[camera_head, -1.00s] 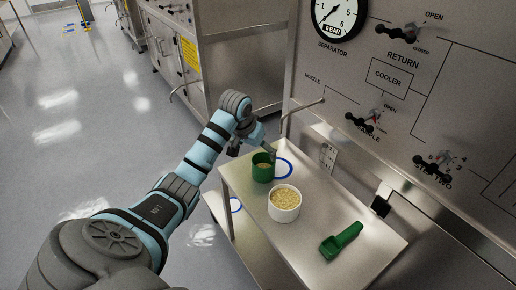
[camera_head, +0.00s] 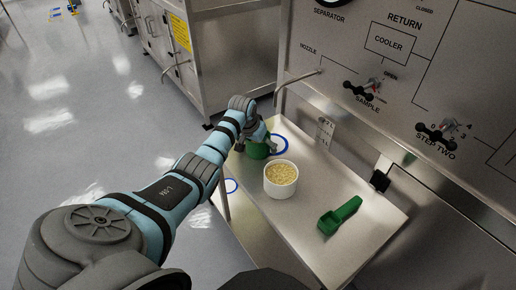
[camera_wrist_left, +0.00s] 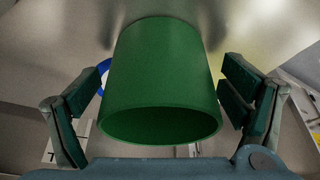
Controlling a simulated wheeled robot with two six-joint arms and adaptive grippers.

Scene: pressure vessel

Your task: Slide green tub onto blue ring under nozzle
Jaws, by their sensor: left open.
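The green tub (camera_head: 257,151) stands on the steel table near its far left corner, mostly covered by my left gripper (camera_head: 262,140) in the head view. In the left wrist view the tub (camera_wrist_left: 160,75) fills the middle, between the open fingers of my left gripper (camera_wrist_left: 158,108), with a gap on each side. The blue ring (camera_head: 286,147) is marked on the table just right of the tub. Part of a blue ring (camera_wrist_left: 103,72) shows behind the tub in the wrist view. The nozzle (camera_head: 300,79) is a thin pipe from the panel. My right gripper is out of view.
A white tub of pale grains (camera_head: 281,186) stands right of the green tub. A green scoop (camera_head: 340,216) lies farther right. The steel panel (camera_head: 420,80) with valve handles rises behind the table.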

